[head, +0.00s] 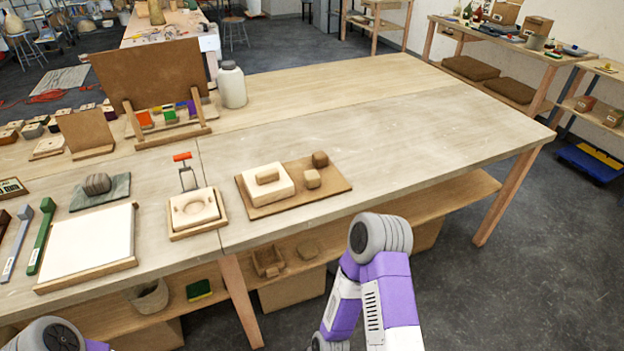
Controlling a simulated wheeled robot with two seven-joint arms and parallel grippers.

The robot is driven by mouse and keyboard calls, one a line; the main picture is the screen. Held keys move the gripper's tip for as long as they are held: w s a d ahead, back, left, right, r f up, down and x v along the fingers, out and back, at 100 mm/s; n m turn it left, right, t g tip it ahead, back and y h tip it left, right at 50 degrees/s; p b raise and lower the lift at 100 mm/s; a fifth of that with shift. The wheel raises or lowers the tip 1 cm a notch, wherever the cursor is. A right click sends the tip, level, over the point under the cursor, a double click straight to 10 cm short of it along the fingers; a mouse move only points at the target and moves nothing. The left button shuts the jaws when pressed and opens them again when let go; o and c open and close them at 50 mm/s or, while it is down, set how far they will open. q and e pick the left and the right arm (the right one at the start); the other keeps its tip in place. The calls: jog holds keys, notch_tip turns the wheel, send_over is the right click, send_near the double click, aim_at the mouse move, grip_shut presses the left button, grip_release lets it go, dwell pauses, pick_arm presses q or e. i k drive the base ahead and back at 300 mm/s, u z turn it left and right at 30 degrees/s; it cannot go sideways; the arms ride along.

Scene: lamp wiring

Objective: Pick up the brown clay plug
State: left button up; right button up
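Several small clay pieces are on a brown board (340,184) on the near table. A darker brown rounded lump (320,159) sits at the board's back right and best fits the brown clay plug. A lighter tan block (312,179) sits just in front of it. A tan oblong piece (267,176) lies on a cream slab (282,192) at the board's left. Parts of my two arms show at the bottom edge, the right one in front of the table, but neither gripper's fingers are in view.
Left of the board is a framed mould (194,212) with a round hollow and a red-handled tool (182,157). The tabletop right of the board is clear.

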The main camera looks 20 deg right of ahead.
aim_at(320, 159)
jog(key=k, duration=0.5)
jog(key=z, duration=2)
jog(key=i, duration=1.65)
jog(key=u, duration=1.9)
